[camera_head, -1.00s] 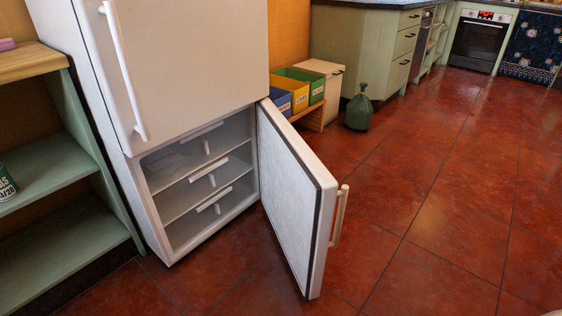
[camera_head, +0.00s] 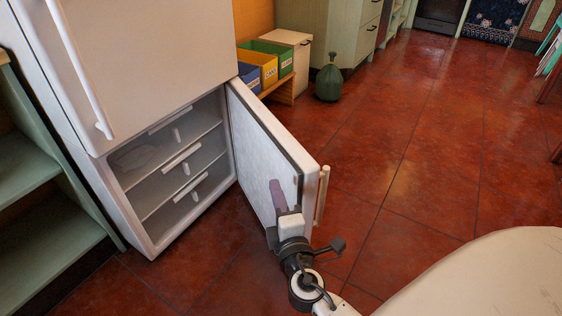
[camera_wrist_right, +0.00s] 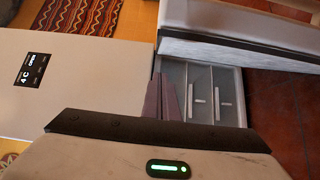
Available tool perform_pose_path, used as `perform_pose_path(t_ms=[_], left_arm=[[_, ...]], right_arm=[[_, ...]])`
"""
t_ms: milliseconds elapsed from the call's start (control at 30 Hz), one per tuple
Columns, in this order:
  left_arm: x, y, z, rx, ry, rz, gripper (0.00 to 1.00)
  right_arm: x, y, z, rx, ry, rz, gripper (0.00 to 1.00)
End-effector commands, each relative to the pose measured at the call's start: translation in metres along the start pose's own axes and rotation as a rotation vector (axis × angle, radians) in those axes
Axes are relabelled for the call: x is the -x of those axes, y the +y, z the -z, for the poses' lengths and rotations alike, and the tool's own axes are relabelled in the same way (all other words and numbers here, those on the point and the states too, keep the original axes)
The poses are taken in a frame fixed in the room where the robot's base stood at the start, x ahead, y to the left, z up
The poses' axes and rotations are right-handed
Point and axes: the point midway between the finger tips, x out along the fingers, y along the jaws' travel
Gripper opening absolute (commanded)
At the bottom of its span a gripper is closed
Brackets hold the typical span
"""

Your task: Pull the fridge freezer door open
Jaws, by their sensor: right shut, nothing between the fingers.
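The white freezer door (camera_head: 262,150) is the lower door of the fridge and stands swung wide open, with its pale handle (camera_head: 321,195) on the outer face at the free edge. The open freezer compartment (camera_head: 170,165) shows several drawer fronts with white handles. My right gripper (camera_head: 277,190) is shut and empty, in front of the door's inner face near its free edge; I cannot tell whether it touches. In the right wrist view my shut fingers (camera_wrist_right: 168,98) overlap the freezer drawers (camera_wrist_right: 203,90), with the open door (camera_wrist_right: 245,40) beyond. My left gripper is out of view.
The upper fridge door (camera_head: 150,55) is shut. Green shelves (camera_head: 45,230) stand at the left. Coloured bins (camera_head: 262,68) and a green bottle (camera_head: 329,80) stand behind the door. The red tiled floor (camera_head: 420,150) to the right is open.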

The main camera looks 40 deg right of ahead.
Motion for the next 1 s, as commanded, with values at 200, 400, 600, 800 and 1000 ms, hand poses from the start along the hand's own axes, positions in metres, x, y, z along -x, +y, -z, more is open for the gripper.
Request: perform_pose_path(t_ms=[200, 400, 600, 800, 1000], left_arm=[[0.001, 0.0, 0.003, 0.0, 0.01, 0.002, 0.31], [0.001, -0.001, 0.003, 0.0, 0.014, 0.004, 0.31], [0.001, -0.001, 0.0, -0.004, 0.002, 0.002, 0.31], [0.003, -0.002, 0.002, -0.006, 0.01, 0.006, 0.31], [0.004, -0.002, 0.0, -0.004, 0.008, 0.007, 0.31]], right_arm=[[-0.025, 0.003, 0.001, 0.014, 0.002, -0.011, 0.0], [-0.068, 0.003, 0.001, 0.013, 0.001, -0.011, 0.0], [-0.104, 0.003, -0.005, 0.015, -0.001, -0.008, 0.0], [-0.108, 0.003, -0.031, 0.014, 0.001, -0.007, 0.0], [-0.11, 0.003, -0.038, 0.013, 0.002, -0.007, 0.0]])
